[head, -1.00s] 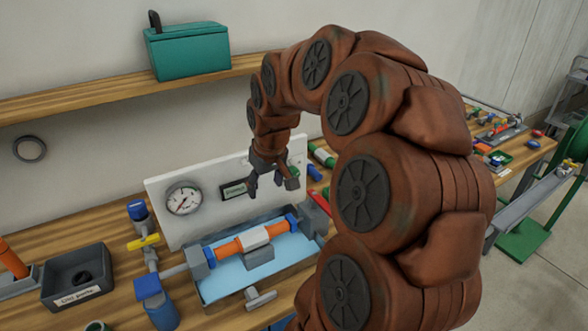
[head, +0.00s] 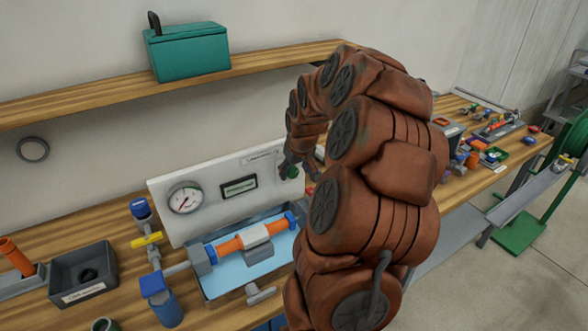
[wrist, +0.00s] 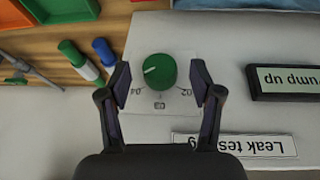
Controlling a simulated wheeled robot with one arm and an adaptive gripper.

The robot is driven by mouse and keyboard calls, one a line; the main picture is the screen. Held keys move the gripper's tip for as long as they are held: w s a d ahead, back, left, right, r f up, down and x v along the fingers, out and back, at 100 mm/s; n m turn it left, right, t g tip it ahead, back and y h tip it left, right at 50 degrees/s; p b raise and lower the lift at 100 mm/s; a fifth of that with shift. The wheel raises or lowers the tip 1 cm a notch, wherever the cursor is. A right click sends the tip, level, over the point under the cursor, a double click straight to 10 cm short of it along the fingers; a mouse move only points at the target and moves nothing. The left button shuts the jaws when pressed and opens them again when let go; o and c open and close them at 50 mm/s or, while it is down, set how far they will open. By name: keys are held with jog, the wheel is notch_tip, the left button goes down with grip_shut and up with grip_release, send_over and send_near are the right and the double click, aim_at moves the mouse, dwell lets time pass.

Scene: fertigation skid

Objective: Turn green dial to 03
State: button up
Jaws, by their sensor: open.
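The green dial (wrist: 155,72) sits on the white panel (head: 215,220), with a white pointer line on its face directed to the left in the wrist view. Around it are printed marks 04 at lower left, 03 below and 02 at lower right, all upside down in that view. The pointer is not at the 03 mark. My gripper (wrist: 160,76) is open, with one finger on each side of the dial and visible gaps to it.
A dark-framed display (head: 239,187) and a round gauge (head: 185,198) sit left of the dial on the panel. A blue tray (head: 215,290) with orange pipe stands in front. A wooden shelf (head: 90,97) runs above.

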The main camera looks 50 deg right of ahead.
jog(key=shift+x, duration=0.8)
jog(key=shift+c, duration=0.2)
jog(key=c, duration=1.1)
